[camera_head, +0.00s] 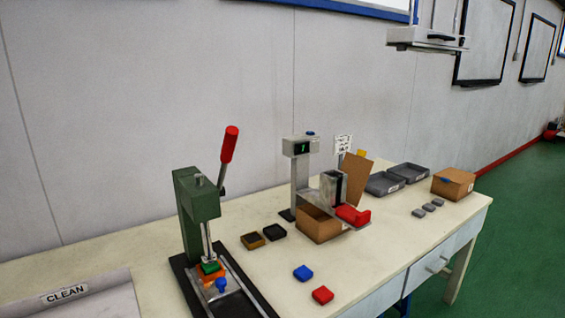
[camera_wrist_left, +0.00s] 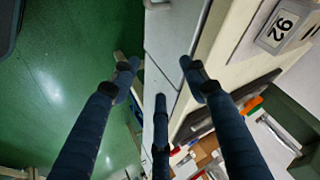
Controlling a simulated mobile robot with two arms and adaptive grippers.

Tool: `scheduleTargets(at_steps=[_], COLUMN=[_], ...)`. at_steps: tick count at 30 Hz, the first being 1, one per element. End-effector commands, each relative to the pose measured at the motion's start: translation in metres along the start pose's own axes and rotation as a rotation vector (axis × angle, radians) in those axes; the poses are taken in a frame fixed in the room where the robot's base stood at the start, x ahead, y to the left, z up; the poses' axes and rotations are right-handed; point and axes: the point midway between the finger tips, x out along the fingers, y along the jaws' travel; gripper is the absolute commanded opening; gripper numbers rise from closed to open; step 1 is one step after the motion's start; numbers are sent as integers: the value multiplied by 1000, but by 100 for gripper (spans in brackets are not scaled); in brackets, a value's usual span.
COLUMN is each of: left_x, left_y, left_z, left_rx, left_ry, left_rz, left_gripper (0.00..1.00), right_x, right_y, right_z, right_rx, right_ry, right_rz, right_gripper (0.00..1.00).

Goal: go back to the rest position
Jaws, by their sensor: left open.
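My left gripper (camera_wrist_left: 158,75) shows in the left wrist view with its dark blue fingers spread apart and nothing between them. It hangs in front of the table's drawer side, with green floor to the left. Neither of my grippers shows in the head view, and my right gripper is in no view. The worktable (camera_head: 420,225) stands ahead. On it is a green press (camera_head: 196,205) with a raised red-tipped lever (camera_head: 229,144). An orange piece with a green top (camera_head: 211,269) sits under its ram.
A dispenser (camera_head: 300,170) and cardboard box (camera_head: 318,226) stand mid-table. Grey trays (camera_head: 384,184) are farther back. A CLEAN-marked panel (camera_head: 85,300) is at left. Green floor (camera_head: 520,215) at right is clear.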

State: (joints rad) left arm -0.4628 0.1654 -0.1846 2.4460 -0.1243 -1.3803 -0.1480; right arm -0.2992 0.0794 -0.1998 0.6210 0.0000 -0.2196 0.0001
Motion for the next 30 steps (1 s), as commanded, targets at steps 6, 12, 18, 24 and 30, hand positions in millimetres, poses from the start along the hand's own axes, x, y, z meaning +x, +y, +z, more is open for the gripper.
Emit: scheduleTargets(at_steps=[6, 12, 18, 24, 30], left_x=[-13, 9, 67, 136, 203], left_y=[33, 52, 68, 94, 131], left_z=[68, 103, 130, 182, 277], left_rx=[-174, -235, -228, -219, -205], left_ry=[-199, -291, -315, -350, -400], left_rz=[108, 146, 153, 164, 178], left_gripper=[45, 45, 45, 45, 45], right_x=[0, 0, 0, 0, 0], right_y=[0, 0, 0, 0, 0], right_z=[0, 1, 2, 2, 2], right_rx=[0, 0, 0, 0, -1], right_ry=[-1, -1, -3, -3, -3], right_rz=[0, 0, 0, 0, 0], right_gripper=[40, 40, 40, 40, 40])
